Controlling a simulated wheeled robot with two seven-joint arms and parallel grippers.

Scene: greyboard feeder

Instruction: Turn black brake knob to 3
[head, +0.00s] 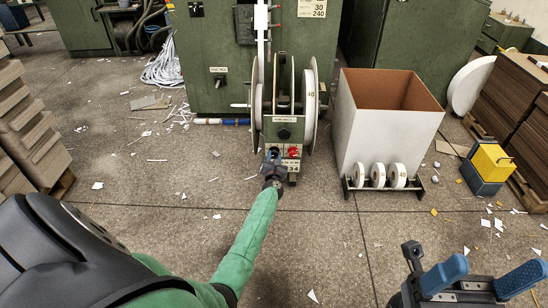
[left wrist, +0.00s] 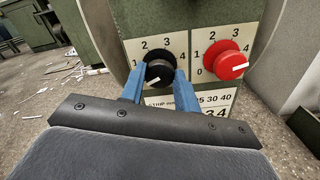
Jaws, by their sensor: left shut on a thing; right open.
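The black brake knob (left wrist: 158,73) sits on a pale dial plate with the marks 1, 2, 3 and 4 around it. Its white line is at the lower left of its face, away from the 3 at the upper right. The blue fingers of my left gripper (left wrist: 160,88) are shut on the knob, one on each side; the left finger hides the dial below the 1. In the head view my left gripper (head: 273,160) is at the feeder's front panel and largely hides the knob. My right gripper (head: 480,279) is open and empty at the lower right.
A red knob (left wrist: 226,60) with its own dial is close to the right of the black one. The feeder (head: 283,128) carries large white discs. A white bin (head: 385,125) with several white rolls before it stands to the right. Paper scraps litter the floor.

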